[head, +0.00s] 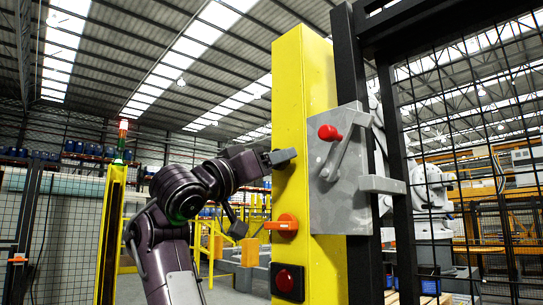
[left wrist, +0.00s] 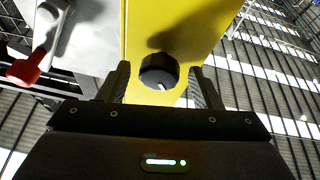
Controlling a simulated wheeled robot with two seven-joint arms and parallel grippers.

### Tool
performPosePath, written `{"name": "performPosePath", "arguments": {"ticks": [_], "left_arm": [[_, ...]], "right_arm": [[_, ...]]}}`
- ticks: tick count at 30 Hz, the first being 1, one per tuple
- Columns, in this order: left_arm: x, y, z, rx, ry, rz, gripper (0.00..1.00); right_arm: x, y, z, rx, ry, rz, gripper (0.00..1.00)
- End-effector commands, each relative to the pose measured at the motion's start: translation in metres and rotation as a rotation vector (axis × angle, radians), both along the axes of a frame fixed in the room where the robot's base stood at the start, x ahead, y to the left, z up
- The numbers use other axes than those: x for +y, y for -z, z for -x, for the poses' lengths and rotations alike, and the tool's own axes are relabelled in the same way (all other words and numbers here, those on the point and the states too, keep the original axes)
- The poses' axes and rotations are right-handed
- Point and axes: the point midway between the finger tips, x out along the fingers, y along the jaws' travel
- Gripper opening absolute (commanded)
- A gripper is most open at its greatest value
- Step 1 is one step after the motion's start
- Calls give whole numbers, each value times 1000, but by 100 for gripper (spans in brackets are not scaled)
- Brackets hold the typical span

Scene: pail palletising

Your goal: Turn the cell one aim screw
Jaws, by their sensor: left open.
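The aim screw shows as a round black knob (left wrist: 158,72) with a short white mark, on the face of the yellow post (left wrist: 205,22). The post stands upright in the head view (head: 318,95). My left gripper (head: 283,157) reaches the post's upper front face from the left. In the left wrist view my left gripper (left wrist: 160,85) is open, with one finger on each side of the knob and gaps between fingers and knob. My right gripper is not in view.
Below on the post are an orange switch (head: 284,223) and a dark red button (head: 288,281). Right of them is a grey latch plate (head: 335,180) with a red-knobbed lever (head: 330,133). A black mesh fence (head: 475,130) stands at right.

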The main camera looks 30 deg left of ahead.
Motion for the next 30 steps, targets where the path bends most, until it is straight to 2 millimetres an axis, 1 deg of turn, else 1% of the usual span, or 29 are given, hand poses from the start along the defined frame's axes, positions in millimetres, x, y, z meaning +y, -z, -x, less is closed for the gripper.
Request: {"name": "performPosePath", "arguments": {"ticks": [1, 4, 14, 18, 22, 30], "left_arm": [[0, 0, 0, 0, 0, 0, 58], [0, 0, 0, 0, 0, 0, 58], [0, 0, 0, 0, 0, 0, 15], [0, 1, 0, 1, 0, 4, 15], [0, 3, 1, 10, -1, 29, 15], [-1, 5, 1, 59, -1, 174, 15]], "right_arm": [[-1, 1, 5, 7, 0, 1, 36], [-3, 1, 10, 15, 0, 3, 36], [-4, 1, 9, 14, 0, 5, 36], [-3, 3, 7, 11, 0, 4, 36], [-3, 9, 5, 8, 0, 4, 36], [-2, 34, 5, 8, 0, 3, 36]]}}
